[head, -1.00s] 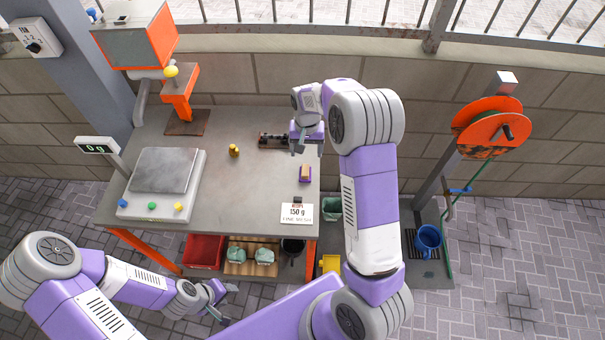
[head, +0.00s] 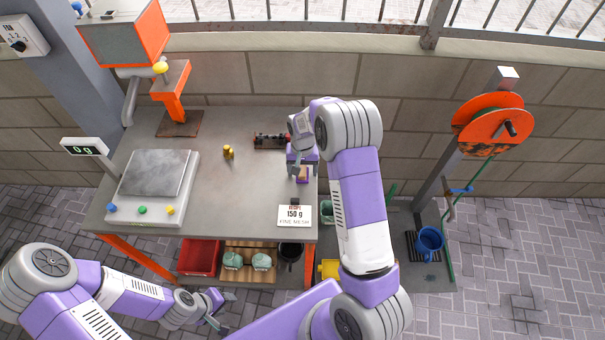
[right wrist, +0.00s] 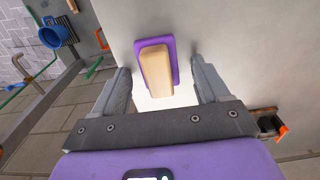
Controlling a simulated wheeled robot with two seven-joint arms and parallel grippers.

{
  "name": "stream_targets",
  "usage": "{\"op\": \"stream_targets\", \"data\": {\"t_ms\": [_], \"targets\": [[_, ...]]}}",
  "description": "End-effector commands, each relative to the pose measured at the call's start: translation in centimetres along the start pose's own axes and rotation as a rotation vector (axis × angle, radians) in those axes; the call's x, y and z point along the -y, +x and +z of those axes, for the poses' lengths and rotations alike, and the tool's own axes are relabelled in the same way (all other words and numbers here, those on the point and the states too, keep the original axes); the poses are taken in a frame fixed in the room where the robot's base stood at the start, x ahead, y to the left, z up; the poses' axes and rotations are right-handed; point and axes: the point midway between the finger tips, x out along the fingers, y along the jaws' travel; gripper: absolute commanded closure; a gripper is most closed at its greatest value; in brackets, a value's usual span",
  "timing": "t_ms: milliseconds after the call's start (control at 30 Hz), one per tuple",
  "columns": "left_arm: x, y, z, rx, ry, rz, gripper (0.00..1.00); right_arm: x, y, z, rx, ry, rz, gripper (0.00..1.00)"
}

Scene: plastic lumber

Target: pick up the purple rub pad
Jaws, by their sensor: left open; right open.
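The purple rub pad (head: 303,180) lies on the right part of the grey workbench, with a tan block-shaped handle on top. In the right wrist view the pad (right wrist: 168,45) lies beyond and between the fingertips of my right gripper (right wrist: 163,85). That gripper is open, and its fingers do not touch the pad. In the head view my right gripper (head: 300,170) is over the pad and partly covers it. My left gripper (head: 222,310) is open and empty, low in front of the bench at the left.
A brass weight (head: 228,152) and a scale (head: 155,185) are further left. The bench's right edge is close to the pad.

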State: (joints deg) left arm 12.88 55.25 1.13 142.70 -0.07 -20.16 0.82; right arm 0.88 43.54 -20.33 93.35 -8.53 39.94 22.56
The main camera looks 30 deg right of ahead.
Motion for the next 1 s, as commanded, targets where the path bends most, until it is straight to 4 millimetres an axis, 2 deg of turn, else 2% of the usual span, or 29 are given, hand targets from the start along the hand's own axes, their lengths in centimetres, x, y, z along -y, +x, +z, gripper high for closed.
{"op": "stream_targets", "data": {"t_ms": [167,567,833,1000], "targets": [[0.0,0.0,0.0,0.000,0.000,0.000,0.57,0.0,-0.1,-0.1,-0.002,0.000,-0.001,0.26],[0.0,0.0,0.0,0.000,0.000,0.000,0.57,0.0,-0.1,-0.1,-0.002,0.000,-0.001,0.86],[0.0,-0.1,0.0,0.000,0.000,0.000,0.57,0.0,-0.5,-0.1,-0.003,0.000,-0.001,0.86],[-0.1,-0.4,0.0,0.000,0.000,0.000,0.57,0.0,-3.1,-0.1,-0.006,0.000,-0.002,0.86]]}}
